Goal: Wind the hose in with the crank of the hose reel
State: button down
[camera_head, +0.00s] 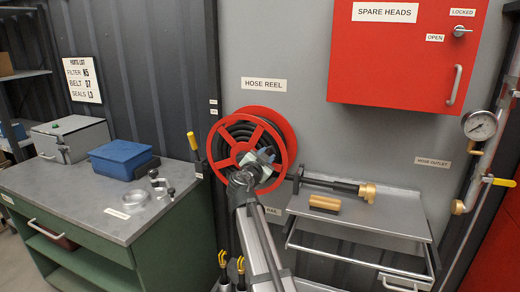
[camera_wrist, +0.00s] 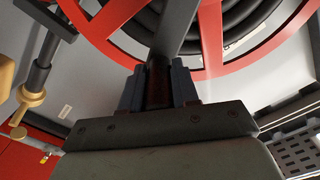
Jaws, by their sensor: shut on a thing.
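The hose reel (camera_head: 280,117) is mounted on the grey wall panel and has red spoked rims. The black hose (camera_head: 236,130) lies in coils on it. In the wrist view the red rim (camera_wrist: 108,22) and the coils (camera_wrist: 258,14) fill the top. My gripper (camera_head: 266,155) is in front of the reel's lower right part. In the wrist view my gripper (camera_wrist: 159,78) is shut on the crank's dark handle (camera_wrist: 158,88), between its blue-grey fingers. A dark crank arm (camera_wrist: 176,28) runs up from there. My gripper and arm hide much of the crank in the head view.
A shelf (camera_head: 395,212) at right bears a black nozzle with a brass end (camera_head: 367,192) and a brass cylinder (camera_head: 325,203). A red cabinet (camera_head: 390,60) hangs above.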

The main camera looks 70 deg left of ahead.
notch_tip(320, 180, down, 14)
jog(key=s+a+m, duration=0.1)
jog(key=m, duration=0.3)
dwell(0.7)
jog(key=shift+s+a+r+m, duration=0.1)
jog(key=shift+s+m, duration=0.05)
jog(key=shift+m, duration=0.15)
jog(key=c, duration=0.8)
grip_release()
jog(key=shift+c, duration=0.2)
jog(key=v, duration=1.4)
jog(key=shift+a, duration=0.1)
